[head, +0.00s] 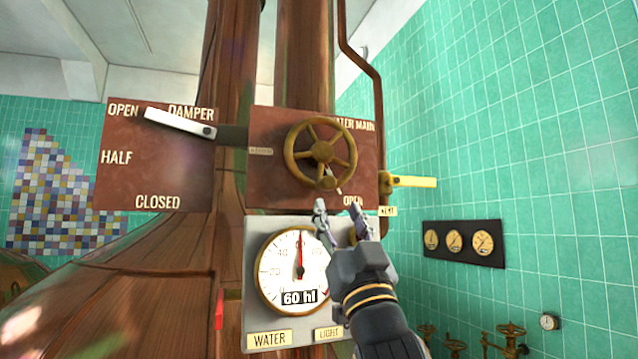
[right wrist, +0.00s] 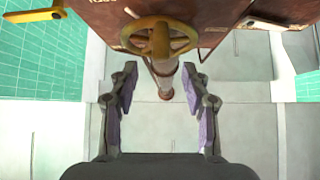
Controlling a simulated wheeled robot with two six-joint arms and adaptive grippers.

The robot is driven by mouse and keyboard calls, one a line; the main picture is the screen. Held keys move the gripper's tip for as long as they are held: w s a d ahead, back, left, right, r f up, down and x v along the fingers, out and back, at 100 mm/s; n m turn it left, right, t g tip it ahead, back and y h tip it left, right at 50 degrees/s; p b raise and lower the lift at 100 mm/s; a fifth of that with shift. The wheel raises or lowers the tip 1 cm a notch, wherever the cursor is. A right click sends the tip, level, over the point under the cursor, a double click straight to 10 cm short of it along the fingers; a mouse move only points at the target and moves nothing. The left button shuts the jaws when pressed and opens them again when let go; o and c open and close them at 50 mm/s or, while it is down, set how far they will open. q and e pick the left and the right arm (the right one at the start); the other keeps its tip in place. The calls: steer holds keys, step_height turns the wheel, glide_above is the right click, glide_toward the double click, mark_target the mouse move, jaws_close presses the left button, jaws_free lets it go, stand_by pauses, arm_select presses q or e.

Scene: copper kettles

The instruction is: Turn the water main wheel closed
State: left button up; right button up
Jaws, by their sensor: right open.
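The brass water main wheel (head: 318,131) is mounted on a reddish-brown plate (head: 267,185) lettered "WATER MAIN", with "OPEN" at its lower right. In the right wrist view the wheel (right wrist: 160,38) shows beyond and above the spread fingers (right wrist: 160,95). My left gripper is not in view.
A damper plate (head: 150,165) with a white lever (head: 180,123) is at left. A gauge (head: 293,270) reading "60 hl" sits below the wheel. A yellow-handled valve (head: 410,181) projects at right. A black panel (head: 463,243) with dials hangs on the tiled wall.

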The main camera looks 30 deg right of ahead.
mark_target(328, 189)
steer(key=shift+w+d+r+p, duration=0.15)
steer(key=shift+r+p, duration=0.15)
steer(key=shift+r, duration=0.3)
steer(key=shift+w+r+p, duration=0.1)
steer(key=shift+r+p, duration=0.2)
steer(key=shift+r, duration=0.3)
steer(key=w, duration=0.1)
steer(key=w+r+p, duration=0.2)
steer(key=w, duration=0.1)
steer(key=shift+d+r, duration=0.1)
steer(key=shift+d, duration=0.3)
steer(key=w+p, duration=0.1)
steer(key=w+d+r, duration=0.1)
steer(key=shift+w+r+p, duration=0.3)
steer(key=shift+p, duration=0.1)
steer(key=shift+s+r, duration=0.1)
steer(key=shift+s, duration=0.05)
steer(key=shift+a, duration=0.1)
steer(key=shift+c, duration=1.5)
jaws_close()
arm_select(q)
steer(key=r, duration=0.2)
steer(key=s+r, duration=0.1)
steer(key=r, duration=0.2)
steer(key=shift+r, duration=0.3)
